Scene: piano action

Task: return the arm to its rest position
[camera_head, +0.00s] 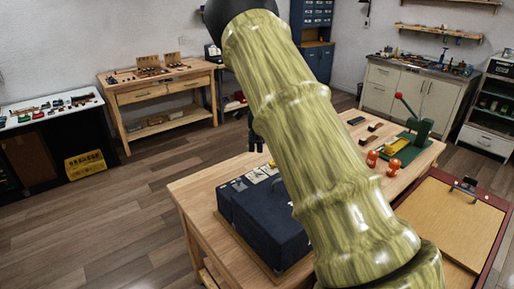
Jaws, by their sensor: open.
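My arm (315,140), with a glossy streaked yellow-green finish, rises from the lower right to the top middle and fills the centre of the head view. My gripper (256,138) shows as a small dark part at the left edge of the arm, above the far-left end of the wooden workbench. It is open, and most of it is hidden behind the arm. I cannot see anything held in it.
The workbench (195,190) below bears a dark blue case (265,222), orange objects (372,158) and a green press (415,135). A red-edged board (455,215) lies at right. Another wooden bench (165,88) stands behind. The floor (110,210) at left is clear.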

